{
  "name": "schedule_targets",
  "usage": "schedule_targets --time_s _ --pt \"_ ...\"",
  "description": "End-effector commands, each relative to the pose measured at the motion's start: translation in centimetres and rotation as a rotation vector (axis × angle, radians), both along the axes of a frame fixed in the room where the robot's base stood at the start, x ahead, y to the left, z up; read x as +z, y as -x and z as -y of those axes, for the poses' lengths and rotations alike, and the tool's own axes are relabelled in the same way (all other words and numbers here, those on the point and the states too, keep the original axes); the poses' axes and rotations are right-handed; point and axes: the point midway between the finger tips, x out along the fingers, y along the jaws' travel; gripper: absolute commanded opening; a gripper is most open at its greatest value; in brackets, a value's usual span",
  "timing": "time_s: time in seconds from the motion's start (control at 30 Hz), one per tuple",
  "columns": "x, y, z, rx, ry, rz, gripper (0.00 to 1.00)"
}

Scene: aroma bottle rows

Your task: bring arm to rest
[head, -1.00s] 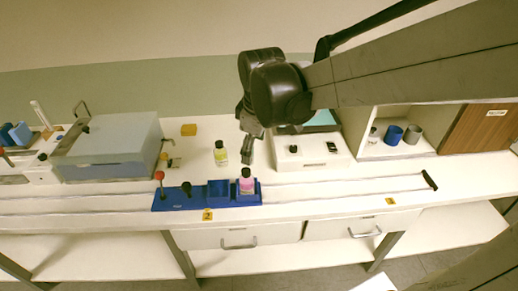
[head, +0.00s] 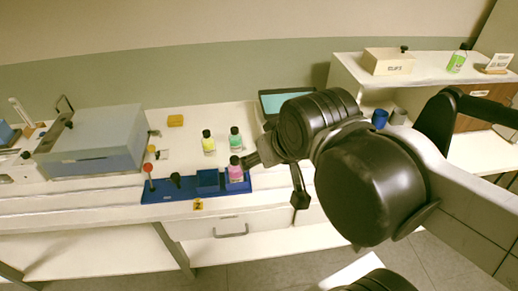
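My gripper (head: 275,180) is at the lower left end of my dark wrist, above the front of the bench. Two finger parts show well apart, one close to the pink bottle (head: 235,174) in the picture and one further right over the bench's front edge. I see nothing between them. I cannot tell whether the left finger touches the bottle or only overlaps it. The pink bottle stands upright at the right end of the blue rack (head: 170,196). A yellow bottle (head: 208,146) and a green bottle (head: 235,143) stand upright behind it.
A screen (head: 285,102) and a blue cup (head: 379,118) are partly behind my arm. A shelf (head: 345,66) holds a box and a green-labelled bottle.

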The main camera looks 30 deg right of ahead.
Motion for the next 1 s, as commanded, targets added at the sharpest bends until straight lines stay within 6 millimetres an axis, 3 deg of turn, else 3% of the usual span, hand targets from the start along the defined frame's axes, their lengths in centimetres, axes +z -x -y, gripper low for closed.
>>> schedule_targets --time_s 0.33,0.63,1.0 --pt "-0.3 0.0 0.0 -0.002 -0.001 0.001 0.61" --pt "-3.9 0.0 0.0 -0.001 -0.001 0.001 0.61" --pt "-3.7 0.0 0.0 0.000 0.000 0.001 0.61"
